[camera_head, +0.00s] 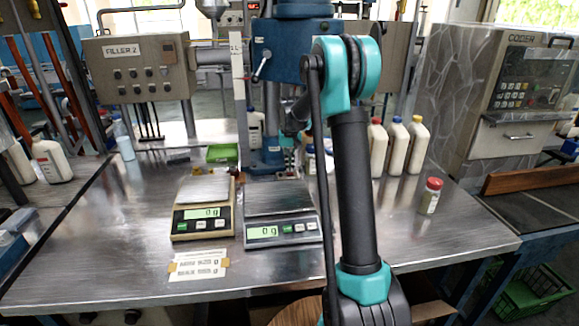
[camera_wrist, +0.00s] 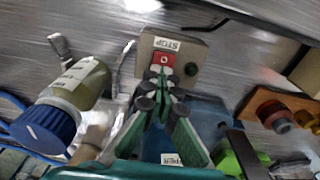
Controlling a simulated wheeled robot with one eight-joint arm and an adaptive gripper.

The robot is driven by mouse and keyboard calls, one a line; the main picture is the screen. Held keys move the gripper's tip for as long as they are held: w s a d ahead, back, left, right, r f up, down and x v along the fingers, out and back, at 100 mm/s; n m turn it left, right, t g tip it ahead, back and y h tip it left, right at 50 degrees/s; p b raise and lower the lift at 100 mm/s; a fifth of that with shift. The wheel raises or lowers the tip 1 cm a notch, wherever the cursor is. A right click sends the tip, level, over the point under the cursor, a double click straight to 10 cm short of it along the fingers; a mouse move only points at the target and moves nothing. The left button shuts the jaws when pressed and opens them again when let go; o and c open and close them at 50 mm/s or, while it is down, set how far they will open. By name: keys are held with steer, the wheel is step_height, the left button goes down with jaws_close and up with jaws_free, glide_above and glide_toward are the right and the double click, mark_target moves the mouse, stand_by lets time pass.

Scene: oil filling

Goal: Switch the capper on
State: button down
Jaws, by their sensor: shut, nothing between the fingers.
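The capper (camera_head: 275,50) is a blue machine on a column at the back middle of the bench. In the wrist view a grey switch box (camera_wrist: 200,53) carries an upside-down STOP label, a red button (camera_wrist: 163,59) marked 0 and a dark green button (camera_wrist: 191,69). My gripper (camera_wrist: 162,76) is shut and empty. Its fingertips overlap the lower edge of the red button; I cannot tell whether they touch it. In the head view my arm hides part of the capper, and the gripper is mostly hidden behind it.
Two scales (camera_head: 202,205) (camera_head: 282,217) stand in front of the capper. Several cream bottles (camera_head: 397,148) and a red-capped jar (camera_head: 430,196) stand right of my arm.

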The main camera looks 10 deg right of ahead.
steer(key=shift+s+f, duration=0.2)
steer(key=shift+s, duration=0.45)
